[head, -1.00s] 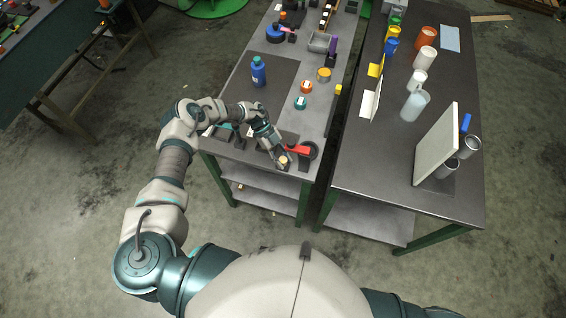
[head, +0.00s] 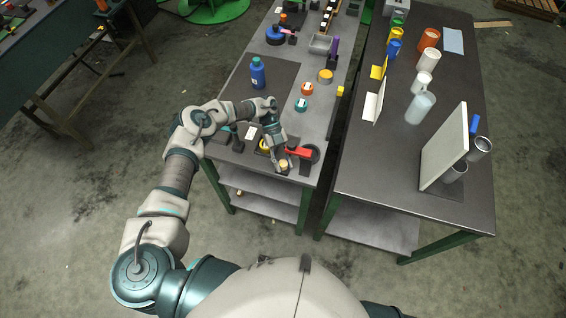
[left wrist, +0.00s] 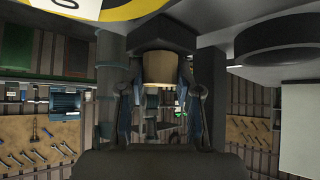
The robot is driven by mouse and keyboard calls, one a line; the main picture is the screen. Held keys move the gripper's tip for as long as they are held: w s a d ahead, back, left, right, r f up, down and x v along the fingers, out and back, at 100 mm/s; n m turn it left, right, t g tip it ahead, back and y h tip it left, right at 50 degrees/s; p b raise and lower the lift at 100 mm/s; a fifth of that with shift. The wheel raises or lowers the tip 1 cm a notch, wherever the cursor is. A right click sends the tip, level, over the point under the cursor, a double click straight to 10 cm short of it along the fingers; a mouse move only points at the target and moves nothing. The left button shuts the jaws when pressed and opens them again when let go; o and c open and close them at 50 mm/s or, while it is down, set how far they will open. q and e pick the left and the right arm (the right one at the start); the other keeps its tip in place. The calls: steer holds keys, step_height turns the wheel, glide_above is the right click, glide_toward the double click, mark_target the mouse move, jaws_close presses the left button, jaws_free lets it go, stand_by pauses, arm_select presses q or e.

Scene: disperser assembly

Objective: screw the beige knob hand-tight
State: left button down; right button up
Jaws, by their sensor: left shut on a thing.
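The beige knob (head: 284,164) is at the front edge of the left table, beside a red part (head: 299,153). The fingers hide part of the knob in the head view. Its thread is not visible, so I cannot tell how tight it is. My right gripper is out of view.
A blue bottle (head: 257,75) and orange and teal lids (head: 301,104) stand farther back. The right table (head: 380,185) is across a narrow gap.

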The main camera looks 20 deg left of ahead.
arm_select(q)
steer(key=shift+w, duration=0.1)
steer(key=c, duration=0.8)
jaws_free()
steer(key=shift+w, duration=0.1)
steer(key=shift+a, duration=0.1)
steer(key=v, duration=0.7)
steer(key=shift+w+a, duration=0.1)
steer(key=shift+w, duration=0.05)
